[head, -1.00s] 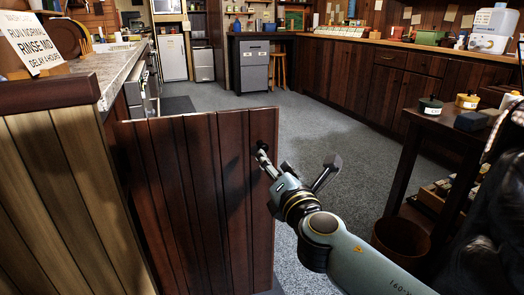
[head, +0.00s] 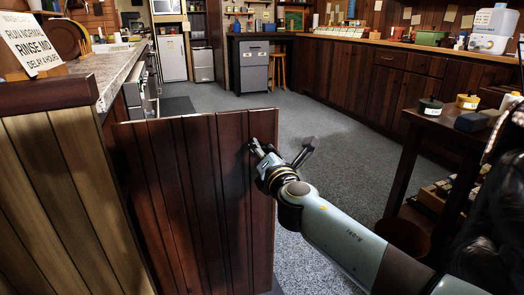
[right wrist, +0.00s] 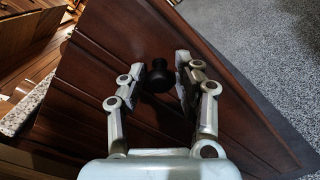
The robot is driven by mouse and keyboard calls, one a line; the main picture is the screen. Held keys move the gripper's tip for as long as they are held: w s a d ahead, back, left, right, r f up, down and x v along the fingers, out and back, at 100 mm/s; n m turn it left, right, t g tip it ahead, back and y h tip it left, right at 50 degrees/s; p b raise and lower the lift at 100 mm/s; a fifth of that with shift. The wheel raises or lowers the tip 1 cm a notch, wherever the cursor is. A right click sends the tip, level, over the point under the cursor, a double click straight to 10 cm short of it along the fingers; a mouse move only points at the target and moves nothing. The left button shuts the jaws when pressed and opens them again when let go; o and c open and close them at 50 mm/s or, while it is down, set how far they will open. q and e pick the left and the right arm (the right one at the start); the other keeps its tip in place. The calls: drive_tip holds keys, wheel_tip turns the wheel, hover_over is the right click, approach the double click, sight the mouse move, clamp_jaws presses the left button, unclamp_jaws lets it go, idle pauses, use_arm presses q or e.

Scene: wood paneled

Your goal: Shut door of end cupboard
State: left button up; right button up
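The end cupboard door (head: 190,200) is dark brown panelled wood. It stands open beside the end of the counter in the head view. My right gripper (head: 281,148) is at the door's upper right edge with its fingers spread. In the right wrist view, the door's black round knob (right wrist: 159,77) sits between the two open fingers of the right gripper (right wrist: 160,70), with a gap visible on the right finger's side. I cannot tell whether the left finger touches it. The knob is hidden behind a finger in the head view. My left gripper is out of view.
The counter end (head: 65,180) of pale planks stands left of the door. A dark side table (head: 420,130) with small pots is on the right. Grey carpet (head: 335,165) lies clear between. A grey cabinet (head: 255,68) stands at the back.

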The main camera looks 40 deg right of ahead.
drive_tip(key=c, duration=0.4)
clamp_jaws()
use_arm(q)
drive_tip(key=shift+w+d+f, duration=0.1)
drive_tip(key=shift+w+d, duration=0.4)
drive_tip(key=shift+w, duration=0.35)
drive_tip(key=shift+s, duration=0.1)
